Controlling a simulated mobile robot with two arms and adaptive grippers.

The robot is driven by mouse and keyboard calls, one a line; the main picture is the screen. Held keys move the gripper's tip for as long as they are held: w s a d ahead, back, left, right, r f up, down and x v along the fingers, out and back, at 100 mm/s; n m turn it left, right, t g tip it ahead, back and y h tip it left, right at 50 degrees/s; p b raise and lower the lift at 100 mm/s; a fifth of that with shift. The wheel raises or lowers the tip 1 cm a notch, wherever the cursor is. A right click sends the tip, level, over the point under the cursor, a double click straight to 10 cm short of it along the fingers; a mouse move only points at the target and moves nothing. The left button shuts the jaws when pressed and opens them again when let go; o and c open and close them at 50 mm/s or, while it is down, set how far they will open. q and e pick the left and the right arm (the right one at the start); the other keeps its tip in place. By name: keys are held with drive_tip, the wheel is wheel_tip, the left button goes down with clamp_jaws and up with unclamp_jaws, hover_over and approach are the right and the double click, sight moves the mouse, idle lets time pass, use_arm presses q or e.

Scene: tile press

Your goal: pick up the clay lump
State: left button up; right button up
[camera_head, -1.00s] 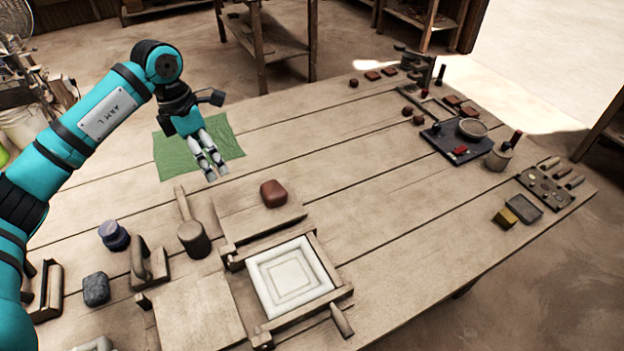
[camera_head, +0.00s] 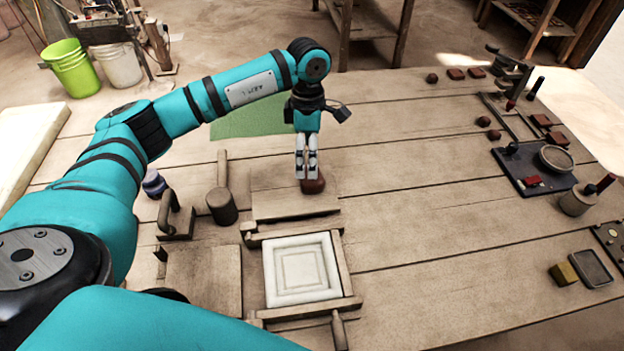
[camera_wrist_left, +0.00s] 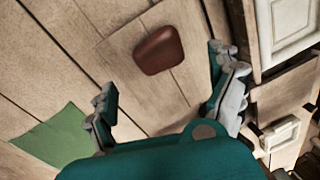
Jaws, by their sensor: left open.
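A rounded red-brown clay lump (camera_head: 314,185) lies on a wooden board (camera_head: 268,205) behind the press mould. In the head view my left gripper (camera_head: 306,177) points down right at the lump, and its fingers hide part of it. In the left wrist view the lump (camera_wrist_left: 158,50) shows whole, ahead of the left gripper (camera_wrist_left: 163,75) and roughly between its spread fingers. The left gripper is open and empty. I see a gap between fingers and lump in the wrist view. My right gripper is not in view.
The wooden press with a white square mould (camera_head: 302,270) stands just in front of the lump. A mallet (camera_head: 221,205) and a handled tool (camera_head: 175,220) are to the left. A green cloth (camera_head: 245,122) lies behind. The table to the right is clear up to the dark tray (camera_head: 530,185).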

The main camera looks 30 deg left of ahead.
sight(311, 182)
use_arm(q)
drive_tip(key=shift+s+f, duration=0.1)
drive_tip(key=shift+f, duration=0.45)
drive_tip(key=shift+d+f, duration=0.15)
drive_tip(key=shift+f, duration=0.25)
drive_tip(key=f, duration=0.3)
drive_tip(key=f+p, duration=0.1)
drive_tip(key=shift+s+d+f, duration=0.15)
drive_tip(key=shift+s+d, duration=0.05)
drive_tip(key=shift+d, duration=0.05)
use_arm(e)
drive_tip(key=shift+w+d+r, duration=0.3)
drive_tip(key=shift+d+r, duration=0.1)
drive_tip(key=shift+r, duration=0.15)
use_arm(q)
drive_tip(key=c, duration=1.5)
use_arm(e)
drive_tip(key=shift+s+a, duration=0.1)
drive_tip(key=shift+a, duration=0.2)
